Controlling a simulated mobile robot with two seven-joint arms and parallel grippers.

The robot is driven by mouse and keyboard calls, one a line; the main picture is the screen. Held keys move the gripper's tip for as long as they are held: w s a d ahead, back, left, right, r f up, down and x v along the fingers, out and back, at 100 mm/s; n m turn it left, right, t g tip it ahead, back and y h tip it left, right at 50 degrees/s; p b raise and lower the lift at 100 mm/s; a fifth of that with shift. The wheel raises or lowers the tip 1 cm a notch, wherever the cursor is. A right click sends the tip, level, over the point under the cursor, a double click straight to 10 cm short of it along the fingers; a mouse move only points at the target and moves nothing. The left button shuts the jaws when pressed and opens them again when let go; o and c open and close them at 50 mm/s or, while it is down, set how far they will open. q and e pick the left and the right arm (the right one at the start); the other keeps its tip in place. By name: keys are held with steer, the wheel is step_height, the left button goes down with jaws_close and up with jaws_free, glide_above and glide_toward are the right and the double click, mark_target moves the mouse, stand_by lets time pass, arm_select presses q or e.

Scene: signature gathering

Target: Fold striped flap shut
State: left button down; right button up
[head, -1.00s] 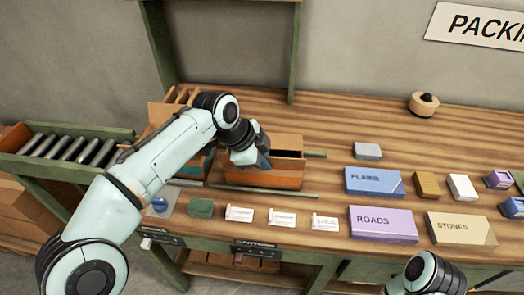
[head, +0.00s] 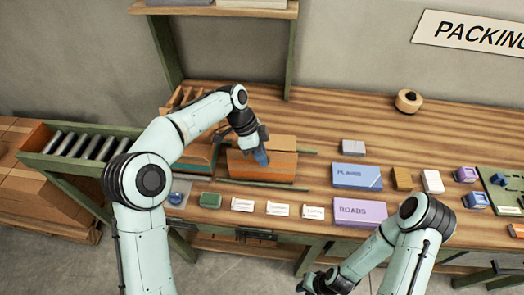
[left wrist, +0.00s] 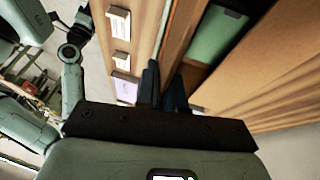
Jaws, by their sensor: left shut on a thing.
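An orange and tan carton (head: 262,176) with a dark band stands on the workbench left of centre. My left gripper (head: 262,158) is at its near long side, pointing down. In the left wrist view its dark fingers (left wrist: 164,88) are closed about a thin upright panel edge, which seems to be the striped flap (left wrist: 176,42). The carton's top shows an opening there, with a green item (left wrist: 218,34) inside. The fingers hide part of the flap. My right gripper (head: 312,284) is low at the bottom edge, away from the carton; its jaws are unclear.
Another open carton (head: 198,158) stands close to the left. White cards (head: 278,209) and a green block (head: 210,200) lie in front. The PLAINS box (head: 357,177) and ROADS box (head: 360,212) lie to the right. A roller conveyor (head: 88,146) is at far left.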

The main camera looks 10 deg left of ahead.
steer(key=shift+r, duration=0.1)
stand_by(0.3)
arm_select(q)
steer(key=c, duration=1.3)
jaws_free()
